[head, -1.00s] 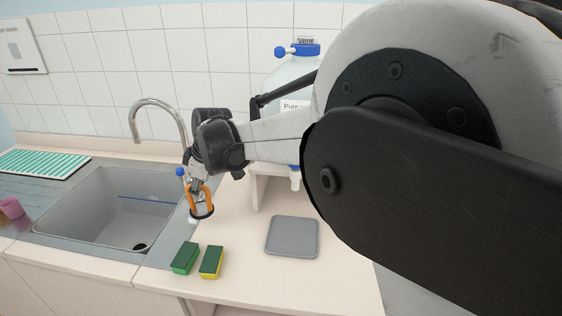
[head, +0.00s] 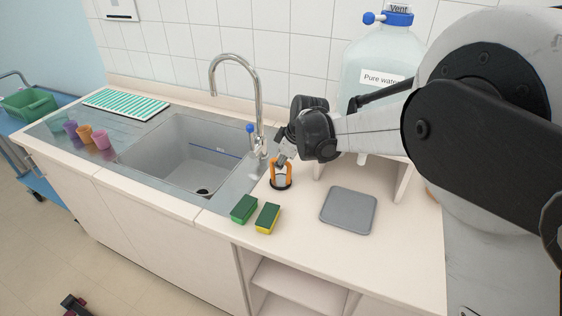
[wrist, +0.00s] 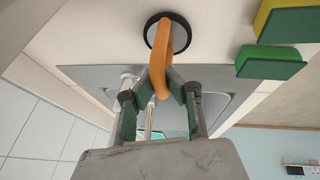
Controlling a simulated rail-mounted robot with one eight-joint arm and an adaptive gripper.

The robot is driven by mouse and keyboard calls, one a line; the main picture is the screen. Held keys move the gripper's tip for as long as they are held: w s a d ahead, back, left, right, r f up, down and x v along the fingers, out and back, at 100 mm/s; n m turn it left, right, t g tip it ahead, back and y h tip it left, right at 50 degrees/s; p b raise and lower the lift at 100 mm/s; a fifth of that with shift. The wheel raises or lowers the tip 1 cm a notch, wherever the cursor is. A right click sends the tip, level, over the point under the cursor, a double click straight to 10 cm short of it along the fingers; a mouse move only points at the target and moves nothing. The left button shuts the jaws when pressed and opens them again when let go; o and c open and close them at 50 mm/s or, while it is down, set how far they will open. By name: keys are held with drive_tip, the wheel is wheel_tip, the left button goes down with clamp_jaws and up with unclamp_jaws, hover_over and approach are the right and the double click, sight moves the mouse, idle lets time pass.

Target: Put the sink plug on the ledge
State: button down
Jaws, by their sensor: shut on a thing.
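The sink plug (head: 281,186) is a black disc with a tall orange loop handle. My gripper (head: 281,160) is above it, shut on the upper part of the handle. The wrist view also shows the plug (wrist: 181,38), with the orange handle between my fingertips (wrist: 160,85). The disc is at the pale counter just right of the sink's steel rim; I cannot tell whether it touches. The ledge is not clearly identifiable; the pale worktop (head: 300,240) lies around the plug.
The sink (head: 185,150) with its curved tap (head: 259,110) is left of the plug. A green sponge (head: 243,210) and a yellow sponge (head: 267,219) lie in front of it. A grey mat (head: 348,211) and a large water bottle (head: 375,70) are to the right.

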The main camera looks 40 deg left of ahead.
drive_tip(key=c, duration=2.3)
unclamp_jaws()
drive_tip(key=shift+f, duration=0.2)
drive_tip(key=shift+c, duration=0.2)
drive_tip(key=o, duration=0.5)
drive_tip(key=shift+c, duration=0.2)
drive_tip(key=shift+r, duration=0.1)
drive_tip(key=shift+r, duration=0.15)
drive_tip(key=v, duration=1.2)
